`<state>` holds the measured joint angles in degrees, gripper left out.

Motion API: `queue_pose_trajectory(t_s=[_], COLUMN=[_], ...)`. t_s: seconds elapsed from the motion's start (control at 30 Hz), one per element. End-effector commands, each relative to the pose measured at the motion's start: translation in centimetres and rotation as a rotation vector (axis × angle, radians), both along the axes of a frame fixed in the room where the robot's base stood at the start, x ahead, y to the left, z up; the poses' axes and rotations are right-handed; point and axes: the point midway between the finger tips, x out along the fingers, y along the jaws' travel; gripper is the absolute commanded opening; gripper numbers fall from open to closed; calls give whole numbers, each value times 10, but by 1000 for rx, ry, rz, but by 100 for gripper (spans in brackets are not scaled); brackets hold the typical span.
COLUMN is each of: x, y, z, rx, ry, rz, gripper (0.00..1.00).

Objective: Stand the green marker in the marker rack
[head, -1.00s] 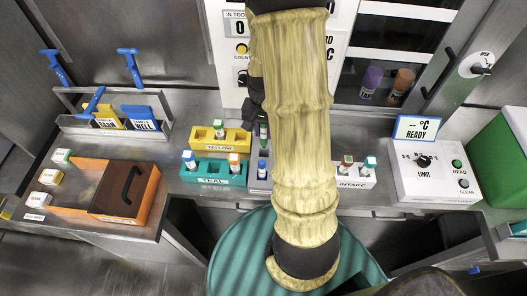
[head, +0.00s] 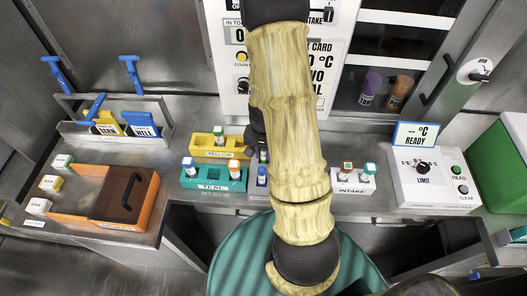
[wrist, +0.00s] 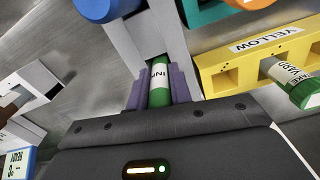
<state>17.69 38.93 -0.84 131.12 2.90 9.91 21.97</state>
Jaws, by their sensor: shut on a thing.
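The green marker (wrist: 160,85), with a white label band, is held between the purple fingers of my gripper (wrist: 158,88) in the wrist view. The grey marker rack (wrist: 172,38) is directly beyond it, and the marker's far end overlaps a recess there; I cannot tell if it is inside or above. A blue-topped marker (wrist: 97,8) stands in the same rack. In the head view the rack's blue-topped marker (head: 262,176) shows beside my arm, which hides much of the rack and my fingertips.
A yellow rack (head: 207,152) and a teal rack (head: 205,184), both holding capped vials, stand close on the left. The white intake rack (head: 353,188) is on the right. Further out are an orange box (head: 150,205) and a control box (head: 410,185).

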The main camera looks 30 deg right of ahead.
Motion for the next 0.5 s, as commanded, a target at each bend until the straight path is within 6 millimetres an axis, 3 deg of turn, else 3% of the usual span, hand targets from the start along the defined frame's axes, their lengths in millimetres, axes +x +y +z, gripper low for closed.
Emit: queue_pose_trajectory(t_s=[0.27,0.3,0.4,0.5], x=[0,0,0,0], y=[0,0,0,0], z=[-2,-2,-1,-1], rx=[-1,-1,-1,-1], ry=[-1,-1,-1,-1], rz=[0,0,1,1], gripper=[0,25,43,43])
